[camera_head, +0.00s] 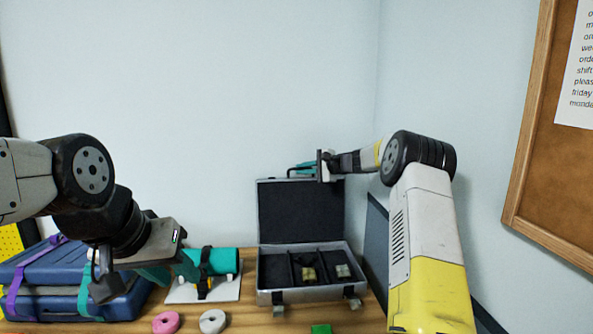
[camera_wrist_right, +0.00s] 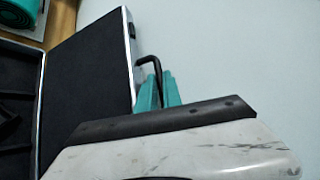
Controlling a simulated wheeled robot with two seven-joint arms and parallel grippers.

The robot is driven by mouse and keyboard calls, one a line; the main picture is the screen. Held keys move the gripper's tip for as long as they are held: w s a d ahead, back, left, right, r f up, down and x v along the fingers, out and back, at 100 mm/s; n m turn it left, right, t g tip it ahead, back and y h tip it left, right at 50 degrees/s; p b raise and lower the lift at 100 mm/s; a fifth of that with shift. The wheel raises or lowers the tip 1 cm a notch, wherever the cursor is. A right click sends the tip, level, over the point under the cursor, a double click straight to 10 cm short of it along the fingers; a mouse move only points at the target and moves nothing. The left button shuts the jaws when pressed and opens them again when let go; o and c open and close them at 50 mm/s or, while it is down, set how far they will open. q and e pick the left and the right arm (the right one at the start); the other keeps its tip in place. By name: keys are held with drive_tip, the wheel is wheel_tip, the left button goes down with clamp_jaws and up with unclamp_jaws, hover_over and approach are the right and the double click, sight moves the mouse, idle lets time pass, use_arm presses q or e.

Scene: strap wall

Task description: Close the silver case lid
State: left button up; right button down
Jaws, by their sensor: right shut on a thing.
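The silver case (camera_head: 310,293) stands open on the wooden table, its dark-lined lid (camera_head: 300,212) upright at the back. A few small greenish blocks (camera_head: 309,275) lie in its compartments. My right gripper (camera_head: 303,169) is at the lid's top edge, its teal fingers shut on the black bent handle there. In the right wrist view the handle (camera_wrist_right: 148,64) runs from the lid (camera_wrist_right: 88,80) to the fingers (camera_wrist_right: 158,91), which partly hide it. My left gripper (camera_head: 168,273) hangs over the table left of the case; its finger gap is not clear.
A teal roll (camera_head: 222,261) with a black strap lies on a white board left of the case. Blue cases (camera_head: 52,283) with straps are at the far left. Pink (camera_head: 166,323) and white (camera_head: 213,321) rolls and a green block (camera_head: 321,329) lie in front.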

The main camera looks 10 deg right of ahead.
drive_tip(key=shift+s, duration=0.15)
idle(0.5)
drive_tip(key=shift+s+d, duration=0.1)
drive_tip(key=shift+s, duration=0.2)
drive_tip(key=s+f, duration=0.2)
drive_tip(key=s, duration=1.4)
drive_tip(key=shift+f, duration=0.2)
drive_tip(key=c, duration=1.8)
unclamp_jaws()
drive_tip(key=v, duration=0.7)
drive_tip(key=shift+s+d+r, duration=0.15)
drive_tip(key=shift+s+r, duration=0.05)
drive_tip(key=shift+r, duration=0.25)
